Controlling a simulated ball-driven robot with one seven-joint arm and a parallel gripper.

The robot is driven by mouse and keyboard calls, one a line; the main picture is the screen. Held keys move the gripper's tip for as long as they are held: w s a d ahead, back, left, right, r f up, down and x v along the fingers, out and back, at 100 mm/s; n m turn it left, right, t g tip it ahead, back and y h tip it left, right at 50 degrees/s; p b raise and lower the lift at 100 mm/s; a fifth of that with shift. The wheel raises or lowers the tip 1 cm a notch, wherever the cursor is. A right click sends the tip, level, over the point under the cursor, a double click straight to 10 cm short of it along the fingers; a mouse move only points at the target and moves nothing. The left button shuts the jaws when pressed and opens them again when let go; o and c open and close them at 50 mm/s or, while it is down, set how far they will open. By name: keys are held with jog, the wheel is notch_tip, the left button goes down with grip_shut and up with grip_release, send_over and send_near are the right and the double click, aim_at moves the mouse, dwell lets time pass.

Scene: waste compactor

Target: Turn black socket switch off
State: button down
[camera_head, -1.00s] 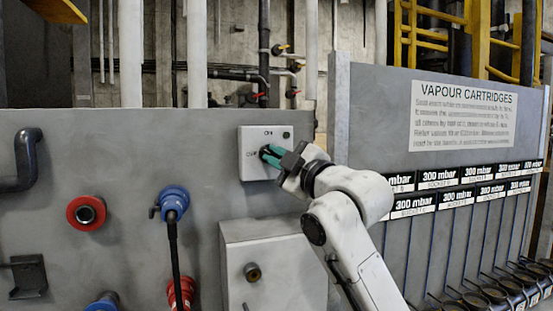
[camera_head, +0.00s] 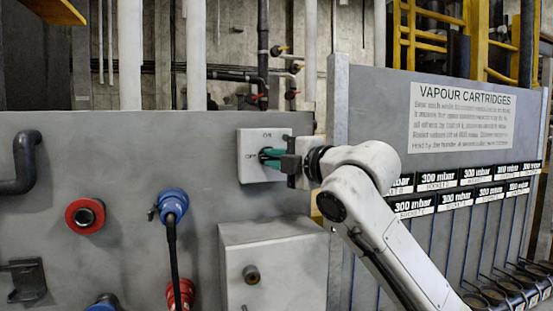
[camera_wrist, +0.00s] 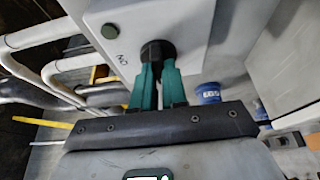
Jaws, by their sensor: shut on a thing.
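The switch box (camera_head: 246,168) is a light plate on the grey panel, marked "ON" at the top and "OFF" at the left. Its black rotary knob (camera_wrist: 158,50) shows in the wrist view, between the green fingertips. My gripper (camera_head: 268,157) reaches it from the right and is shut on the knob; it also shows in the wrist view (camera_wrist: 157,72). In the head view the fingers hide most of the knob, so its exact angle is hard to tell.
A red socket (camera_head: 86,214) and a blue plug with a cable (camera_head: 173,205) are on the panel to the left. A grey box (camera_head: 275,265) juts out below the switch. The vapour cartridges board (camera_head: 375,110) stands to the right.

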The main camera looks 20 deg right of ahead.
jog(key=shift+a+f, duration=0.1)
dwell(0.3)
jog(key=c, duration=1.2)
grip_release()
jog(key=shift+o, duration=0.2)
jog(key=b+v, duration=0.2)
jog(key=v, duration=0.8)
jog(key=shift+s+d, duration=0.2)
jog(key=shift+s, duration=0.15)
